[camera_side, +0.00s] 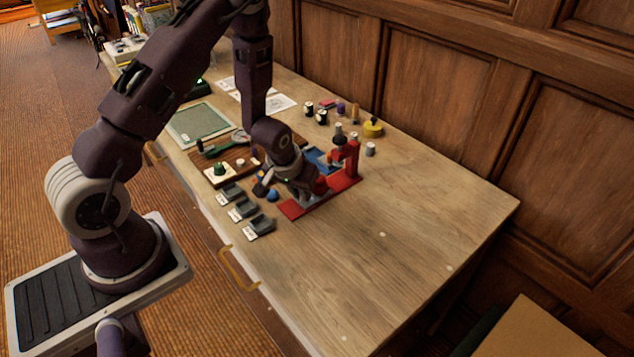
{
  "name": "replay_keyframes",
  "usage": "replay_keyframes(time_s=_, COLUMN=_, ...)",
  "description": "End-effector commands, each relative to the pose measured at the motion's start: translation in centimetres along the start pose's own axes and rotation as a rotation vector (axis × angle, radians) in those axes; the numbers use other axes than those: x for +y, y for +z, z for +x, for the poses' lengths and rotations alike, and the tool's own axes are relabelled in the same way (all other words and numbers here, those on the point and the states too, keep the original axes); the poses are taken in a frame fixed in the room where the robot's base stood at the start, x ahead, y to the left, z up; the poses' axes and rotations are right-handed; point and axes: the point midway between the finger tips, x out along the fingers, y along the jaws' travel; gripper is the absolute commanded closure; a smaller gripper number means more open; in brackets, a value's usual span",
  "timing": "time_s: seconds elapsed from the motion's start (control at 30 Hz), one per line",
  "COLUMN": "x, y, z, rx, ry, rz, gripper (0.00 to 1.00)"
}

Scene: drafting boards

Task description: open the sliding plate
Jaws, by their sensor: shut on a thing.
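A red fixture (349,168) stands on the wooden table, with a red upright at its far side and a red base rail at its near side. A blue plate (318,158) lies between them, partly hidden by my arm. A small grey-blue surface also shows low in the fixture. My gripper (308,190) is down at the fixture's near left part, by a red piece (321,185). It is shut on a part there, which looks like the sliding plate or its handle. The fingertips and the exact contact are hidden, and I cannot tell how far the plate is open.
Several small grey trays (245,209) line the table's near left edge. A brown board (237,160) with a green-handled tool lies left of my gripper, and a green mat (200,124) lies beyond. Small jars and a yellow roll (372,128) stand behind. The table's right side is clear.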

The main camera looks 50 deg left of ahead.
Motion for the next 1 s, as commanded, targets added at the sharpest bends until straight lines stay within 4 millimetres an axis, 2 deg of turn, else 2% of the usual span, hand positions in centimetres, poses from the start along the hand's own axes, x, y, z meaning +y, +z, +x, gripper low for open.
replay_keyframes(time_s=0.1, x=-1.2, y=2.0, z=-0.8, rx=-0.005, ry=-0.003, rz=0.000, gripper=1.00)
replay_keyframes(time_s=0.2, x=-1.6, y=3.0, z=-1.2, rx=-0.006, ry=-0.003, rz=-0.002, gripper=1.00)
replay_keyframes(time_s=0.53, x=-1.8, y=3.2, z=-1.3, rx=-0.005, ry=-0.001, rz=-0.001, gripper=1.00)
replay_keyframes(time_s=0.57, x=-1.7, y=3.2, z=-1.3, rx=-0.005, ry=-0.001, rz=-0.001, gripper=0.84)
replay_keyframes(time_s=0.67, x=-1.7, y=3.2, z=-1.3, rx=-0.004, ry=-0.001, rz=-0.001, gripper=0.64)
replay_keyframes(time_s=1.0, x=-1.7, y=3.1, z=-1.7, rx=-0.002, ry=0.000, rz=0.000, gripper=0.64)
